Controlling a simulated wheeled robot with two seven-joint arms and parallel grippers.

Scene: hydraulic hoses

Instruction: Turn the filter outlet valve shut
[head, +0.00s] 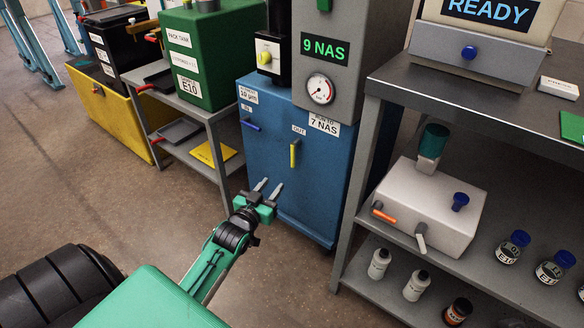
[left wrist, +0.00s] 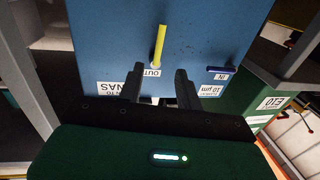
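The filter outlet valve is a yellow lever handle (head: 293,153) under the OUT label on the blue filter cabinet (head: 270,190). The handle stands upright in the head view. In the left wrist view the yellow handle (left wrist: 159,45) shows upside down, just beyond and between the fingertips. My left gripper (head: 268,188) is open and empty, in front of the cabinet, below and left of the handle, apart from it. Its fingers also show in the left wrist view (left wrist: 157,85). My right gripper is not in view.
A blue inlet handle (head: 251,126) lies nearly level under the IN label. A gauge (head: 320,89) and a 9 NAS display (head: 325,48) sit above. A grey shelf (head: 385,262) with bottles stands right, another bench (head: 213,125) left. The floor before the cabinet is clear.

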